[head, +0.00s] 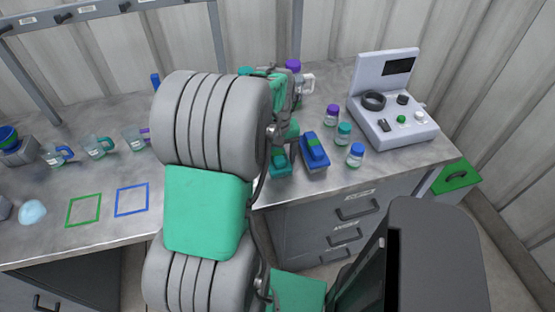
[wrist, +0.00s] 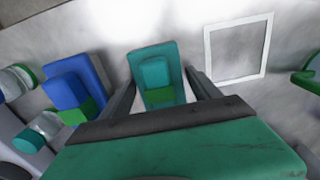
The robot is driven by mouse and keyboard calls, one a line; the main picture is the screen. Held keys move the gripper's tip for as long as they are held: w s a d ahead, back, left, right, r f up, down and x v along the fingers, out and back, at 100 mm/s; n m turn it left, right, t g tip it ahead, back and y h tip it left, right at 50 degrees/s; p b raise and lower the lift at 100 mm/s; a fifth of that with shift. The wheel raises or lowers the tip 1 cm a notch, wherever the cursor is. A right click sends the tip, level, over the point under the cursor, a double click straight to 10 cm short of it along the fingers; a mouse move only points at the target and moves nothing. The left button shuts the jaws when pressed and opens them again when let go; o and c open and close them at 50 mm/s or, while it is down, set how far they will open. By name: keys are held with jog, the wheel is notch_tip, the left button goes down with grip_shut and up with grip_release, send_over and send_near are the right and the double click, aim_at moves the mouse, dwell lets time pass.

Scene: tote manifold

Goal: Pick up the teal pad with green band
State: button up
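The teal pad with green band (wrist: 148,61) lies on the metal bench in the wrist view, with a raised teal block and a green band on its near part. In the head view the teal pad (head: 281,170) shows at the bench's front, partly hidden by my arm. My gripper (wrist: 162,76) is open, its two dark fingers on either side of the pad. I cannot tell whether they touch it. A blue pad with green band (wrist: 79,87) lies just left of it; in the head view this blue pad (head: 314,153) is to its right.
Small lidded bottles, including a blue-capped one (head: 355,155), stand right of the pads. A grey control box (head: 392,110) stands behind them. A white square outline (wrist: 238,78) on the bench is empty. Mugs (head: 97,147) and green and blue outlines are at left.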

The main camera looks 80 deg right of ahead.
aim_at(276, 153)
jog(key=c, duration=1.1)
jog(key=shift+r, duration=0.55)
notch_tip(276, 153, up, 3)
jog(key=shift+w+a+f, duration=0.1)
jog(key=shift+w+f, duration=0.05)
jog(key=w+a+r+b, duration=0.2)
jog(key=w+a+r, duration=0.5)
jog(key=a+r, duration=0.2)
jog(key=shift+w+a+r, duration=0.15)
jog(key=shift+w+a, duration=0.2)
jog(key=shift+a, duration=0.8)
